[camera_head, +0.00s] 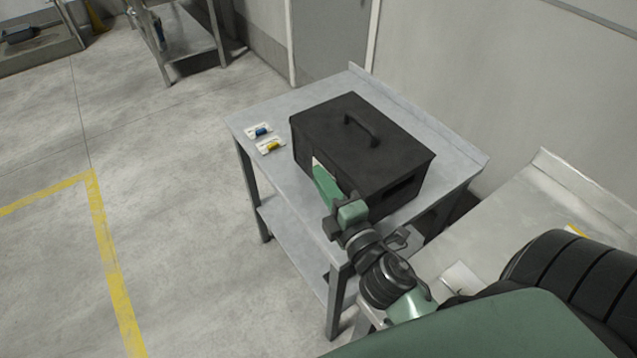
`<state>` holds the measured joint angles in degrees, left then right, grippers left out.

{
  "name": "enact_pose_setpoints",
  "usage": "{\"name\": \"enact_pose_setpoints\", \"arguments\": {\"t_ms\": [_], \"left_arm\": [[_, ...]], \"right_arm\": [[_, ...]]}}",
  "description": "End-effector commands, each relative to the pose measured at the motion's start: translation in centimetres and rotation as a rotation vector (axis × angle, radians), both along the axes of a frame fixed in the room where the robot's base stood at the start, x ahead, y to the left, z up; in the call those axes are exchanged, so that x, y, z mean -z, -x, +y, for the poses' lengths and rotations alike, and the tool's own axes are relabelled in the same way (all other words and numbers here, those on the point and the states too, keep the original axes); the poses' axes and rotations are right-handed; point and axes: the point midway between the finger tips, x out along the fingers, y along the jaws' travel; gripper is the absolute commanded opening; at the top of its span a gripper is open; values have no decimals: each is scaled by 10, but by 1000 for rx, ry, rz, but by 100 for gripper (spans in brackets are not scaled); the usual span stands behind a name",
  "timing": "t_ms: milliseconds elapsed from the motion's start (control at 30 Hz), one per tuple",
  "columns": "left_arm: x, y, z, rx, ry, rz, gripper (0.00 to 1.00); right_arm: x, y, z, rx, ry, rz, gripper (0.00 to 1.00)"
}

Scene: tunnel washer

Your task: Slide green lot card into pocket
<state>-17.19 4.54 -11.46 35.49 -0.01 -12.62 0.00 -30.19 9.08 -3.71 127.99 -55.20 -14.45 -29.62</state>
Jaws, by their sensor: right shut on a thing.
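A dark box (364,135) with a top handle stands on a grey metal table. My right gripper (335,208) is at the box's lower left front side, shut on the green lot card (325,183). The card is a narrow green piece with a pale edge at its far end, close against or beside the box's side. I cannot tell whether it touches the box or is inside a pocket. The pocket is not clearly visible; the gripper and card cover part of that side. My left gripper is not in view.
Two white cards lie on the table left of the box, one with a blue piece (260,132) and one with a yellow piece (271,146). The metal table (275,105) has a raised back edge near the wall. A second metal surface (500,215) is at right.

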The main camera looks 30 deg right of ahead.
Motion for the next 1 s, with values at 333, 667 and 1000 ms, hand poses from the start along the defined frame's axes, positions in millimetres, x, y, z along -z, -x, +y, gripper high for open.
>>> {"name": "enact_pose_setpoints", "arguments": {"t_ms": [333,667,1000], "left_arm": [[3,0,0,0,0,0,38],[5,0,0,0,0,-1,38],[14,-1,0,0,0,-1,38]], "right_arm": [[4,-1,-14,-1,1,-1,0],[7,-2,-27,0,0,0,0],[16,-3,-34,0,0,0,0]]}}
